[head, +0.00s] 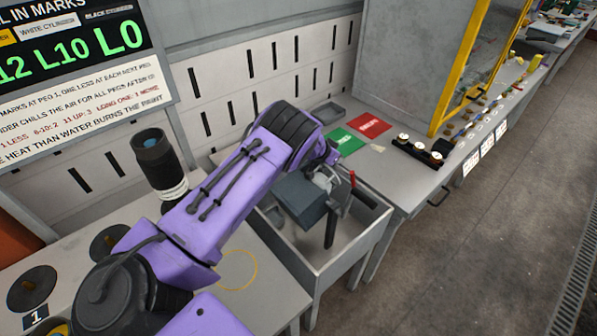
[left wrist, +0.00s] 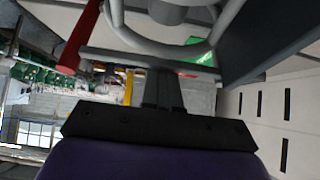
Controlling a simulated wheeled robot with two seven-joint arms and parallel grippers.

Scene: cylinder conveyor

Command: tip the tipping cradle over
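The tipping cradle (head: 300,196) is a grey boxy piece with a red lever (head: 363,187) at its right, over a grey open bin. My left gripper (head: 328,184) is at the cradle, partly hidden by my purple arm in the head view. In the left wrist view, my left gripper (left wrist: 164,90) has its dark fingers close together, reaching a grey cross bar (left wrist: 120,60). I cannot tell whether the bar is between them. A curved grey pipe is beyond, and the red lever (left wrist: 80,35) is at left. My right gripper is not in view.
The grey bin (head: 322,262) has raised walls around the cradle. A dark cylinder (head: 155,155) stands on a peg at left. Green (head: 345,141) and red (head: 369,126) mats lie on the bench behind. A yellow-framed cabinet (head: 465,60) stands at back right. The floor at right is clear.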

